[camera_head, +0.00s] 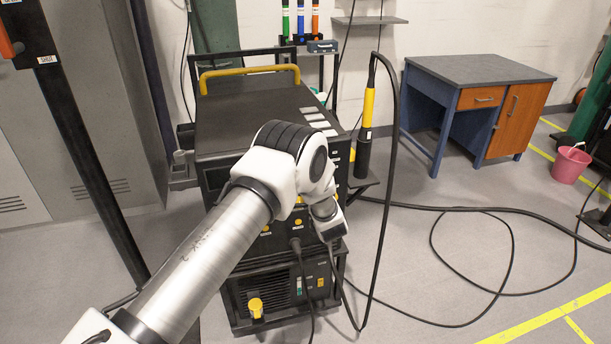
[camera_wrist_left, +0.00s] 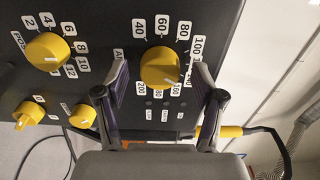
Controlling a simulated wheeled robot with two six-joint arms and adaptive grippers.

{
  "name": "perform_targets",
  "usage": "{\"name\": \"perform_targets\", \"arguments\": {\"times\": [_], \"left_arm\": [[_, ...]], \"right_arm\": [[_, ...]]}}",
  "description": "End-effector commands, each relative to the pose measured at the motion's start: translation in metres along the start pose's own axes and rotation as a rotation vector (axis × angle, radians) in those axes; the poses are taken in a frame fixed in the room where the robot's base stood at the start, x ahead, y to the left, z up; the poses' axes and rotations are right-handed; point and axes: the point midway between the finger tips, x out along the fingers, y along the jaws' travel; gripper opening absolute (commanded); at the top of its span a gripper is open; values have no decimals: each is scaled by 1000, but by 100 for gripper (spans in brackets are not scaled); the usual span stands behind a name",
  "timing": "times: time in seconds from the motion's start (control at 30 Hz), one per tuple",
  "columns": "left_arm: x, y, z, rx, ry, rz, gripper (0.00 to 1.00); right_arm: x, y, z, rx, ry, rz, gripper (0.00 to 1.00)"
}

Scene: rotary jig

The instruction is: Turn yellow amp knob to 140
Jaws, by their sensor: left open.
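The yellow amp knob (camera_wrist_left: 160,67) is on a black panel in the left wrist view, ringed by white number labels from 40 up to 200. A thin pale mark on it seems to run toward the lower right, near the 140 to 160 labels; the exact reading is unclear. My left gripper (camera_wrist_left: 159,77) is open, with one finger on each side of the knob. I cannot tell whether the fingers touch it. In the head view my left arm covers much of the front of the black welding machine (camera_head: 245,115), hiding the amp knob.
Another yellow knob (camera_wrist_left: 47,52) with smaller numbers and a yellow switch (camera_wrist_left: 28,114) sit left of the amp knob. A yellow-handled torch (camera_head: 368,107) and its cable stand right of the machine.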

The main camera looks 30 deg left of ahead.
Motion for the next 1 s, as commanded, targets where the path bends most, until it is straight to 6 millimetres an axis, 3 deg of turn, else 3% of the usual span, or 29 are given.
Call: {"name": "perform_targets", "arguments": {"times": [0.17,0.5,0.67,1.0], "left_arm": [[-28,0,-1,4,4,1,69],[-107,0,-2,2,4,-1,69],[-118,0,-1,1,1,-1,69],[-118,0,0,0,1,-1,69]], "right_arm": [[0,0,0,0,0,0,61],[0,0,0,0,0,0,61],[0,0,0,0,0,0,61],[0,0,0,0,0,0,61]]}}
